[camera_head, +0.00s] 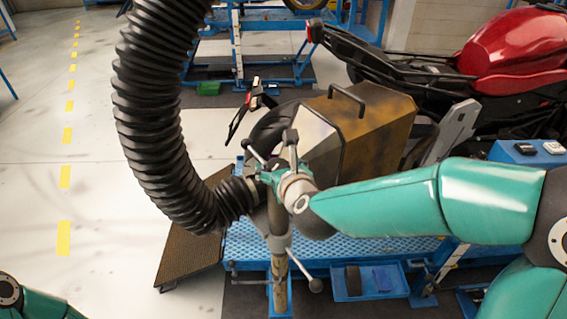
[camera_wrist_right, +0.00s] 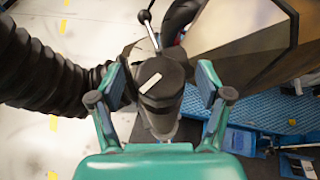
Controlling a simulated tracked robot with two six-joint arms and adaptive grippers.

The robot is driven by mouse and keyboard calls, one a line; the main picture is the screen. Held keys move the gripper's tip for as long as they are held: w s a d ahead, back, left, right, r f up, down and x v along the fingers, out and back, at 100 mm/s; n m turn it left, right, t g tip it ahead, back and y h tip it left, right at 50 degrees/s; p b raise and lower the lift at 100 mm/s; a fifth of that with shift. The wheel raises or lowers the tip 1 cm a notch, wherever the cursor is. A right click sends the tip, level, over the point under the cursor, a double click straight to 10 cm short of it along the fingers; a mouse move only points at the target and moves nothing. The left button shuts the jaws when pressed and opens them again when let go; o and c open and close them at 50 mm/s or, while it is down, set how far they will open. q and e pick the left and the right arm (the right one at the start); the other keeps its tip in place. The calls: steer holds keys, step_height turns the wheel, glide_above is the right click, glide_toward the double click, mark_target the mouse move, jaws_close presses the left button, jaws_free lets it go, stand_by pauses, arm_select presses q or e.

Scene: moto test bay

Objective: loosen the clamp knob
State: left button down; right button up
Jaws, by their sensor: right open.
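What looks like the clamp knob, a black cylinder with a white mark on its end (camera_wrist_right: 162,92), sits between the open fingers of my right gripper (camera_wrist_right: 160,84) in the right wrist view. Gaps show on both sides of the knob, and neither finger seems to touch it. In the head view my right gripper (camera_head: 268,176) is at the top of an upright metal stand (camera_head: 279,265), beside the hose end. The knob is mostly hidden there by my gripper and wrist. My left gripper is out of view; only part of my left arm shows at bottom left.
A thick black ribbed hose (camera_head: 150,100) hangs close to the left of my right gripper. Metal levers with dark ends (camera_head: 316,285) stick out from the stand. A brown box-like hood (camera_head: 355,125) stands behind. A red motorcycle (camera_head: 510,50) is at back right.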

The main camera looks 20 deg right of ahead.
steer(key=shift+w+f, duration=0.1)
steer(key=shift+w, duration=0.15)
